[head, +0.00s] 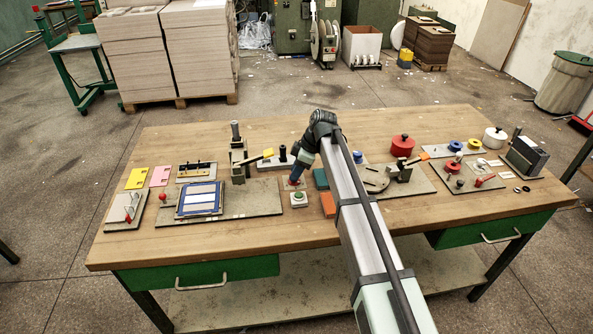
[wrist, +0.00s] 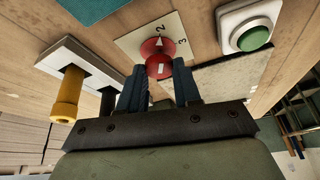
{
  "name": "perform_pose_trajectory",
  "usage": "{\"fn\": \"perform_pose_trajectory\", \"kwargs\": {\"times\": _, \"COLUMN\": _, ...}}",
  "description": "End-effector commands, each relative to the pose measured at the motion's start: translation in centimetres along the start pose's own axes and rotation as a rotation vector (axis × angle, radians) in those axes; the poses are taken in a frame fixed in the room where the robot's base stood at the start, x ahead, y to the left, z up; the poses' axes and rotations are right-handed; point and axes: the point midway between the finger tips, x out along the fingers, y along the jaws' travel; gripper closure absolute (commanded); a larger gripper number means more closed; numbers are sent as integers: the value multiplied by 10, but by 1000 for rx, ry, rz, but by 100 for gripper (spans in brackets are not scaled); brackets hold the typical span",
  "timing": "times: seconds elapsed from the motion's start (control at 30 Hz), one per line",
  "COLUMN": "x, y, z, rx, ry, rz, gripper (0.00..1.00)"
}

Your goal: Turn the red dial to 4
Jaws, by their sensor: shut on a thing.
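The red dial (wrist: 160,50) sits on a cream plate (wrist: 130,45) marked with figures; 2 and 3 can be read in the wrist view. A pale pointer mark on the dial points about at the 2. The figure 4 is not visible. My gripper (wrist: 158,75) has its two dark blue fingers on either side of the dial's grip and is shut on it. In the head view my gripper (head: 295,177) reaches down onto the dial, which shows only as a bit of red, mostly hidden by the gripper.
A green push button (wrist: 257,38) in a white housing stands close beside the plate. A yellow handle (wrist: 67,95) and a black one rise from a white plate on the other side. In the head view, teal (head: 321,179) and orange (head: 327,204) blocks lie right of the dial.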

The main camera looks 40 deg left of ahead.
Motion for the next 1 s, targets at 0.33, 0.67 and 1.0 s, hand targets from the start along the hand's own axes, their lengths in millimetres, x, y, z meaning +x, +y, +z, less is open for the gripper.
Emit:
{"fn": "perform_pose_trajectory", "kwargs": {"times": 0.33, "x": 0, "y": -2, "z": 0, "rx": 111, "ry": 1, "rz": 48, "gripper": 98}}
{"fn": "perform_pose_trajectory", "kwargs": {"times": 0.67, "x": 0, "y": -5, "z": -1, "rx": 377, "ry": 0, "rz": 158, "gripper": 98}}
{"fn": "perform_pose_trajectory", "kwargs": {"times": 1.0, "x": 1, "y": -7, "z": -2, "rx": 675, "ry": 0, "rz": 282, "gripper": 98}}
